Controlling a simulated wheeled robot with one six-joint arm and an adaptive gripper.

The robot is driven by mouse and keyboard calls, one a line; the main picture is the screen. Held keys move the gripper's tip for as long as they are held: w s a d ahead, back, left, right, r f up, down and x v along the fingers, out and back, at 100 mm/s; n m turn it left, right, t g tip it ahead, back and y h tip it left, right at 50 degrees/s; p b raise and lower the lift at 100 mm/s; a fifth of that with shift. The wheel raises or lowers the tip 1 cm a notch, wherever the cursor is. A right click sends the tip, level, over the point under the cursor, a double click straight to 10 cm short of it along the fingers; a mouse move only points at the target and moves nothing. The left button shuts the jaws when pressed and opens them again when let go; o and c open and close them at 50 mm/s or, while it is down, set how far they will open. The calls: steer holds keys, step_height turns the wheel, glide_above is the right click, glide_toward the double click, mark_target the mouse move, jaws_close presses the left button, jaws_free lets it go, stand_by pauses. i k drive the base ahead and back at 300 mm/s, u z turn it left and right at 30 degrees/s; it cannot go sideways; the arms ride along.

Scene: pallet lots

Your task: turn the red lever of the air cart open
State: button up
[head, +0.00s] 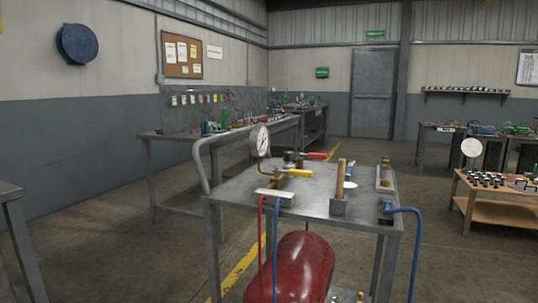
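The air cart is a grey metal cart (240,195) in the middle of the head view, with a push handle on its left. Its red lever (317,156) is small and sits near the back of the top, pointing to the right from dark fittings. A yellow lever (299,174) sits in front of it, also pointing right. A round white gauge (260,141) stands at the left of these fittings. A red tank (295,265) lies under the top. My gripper is not in view.
On the cart top stand a block with an upright wooden handle (340,181) and a metal piece (385,178). Red and blue hoses hang at the front, and a blue hose (417,250) loops on the right. A long workbench (152,170) stands behind left. The floor right of the cart is clear.

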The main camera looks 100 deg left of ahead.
mark_target(310, 155)
steer(key=u, duration=2.55)
steer(key=k, duration=0.35)
steer(key=u, duration=0.5)
steer(key=i, duration=0.5)
steer(key=k, duration=0.45)
steer(key=z, duration=0.7)
steer(key=i, duration=0.7)
steer(key=z, duration=0.8)
steer(key=i, duration=2)
steer(key=u, duration=0.65)
steer(key=i, duration=1.2)
steer(key=u, duration=1.1)
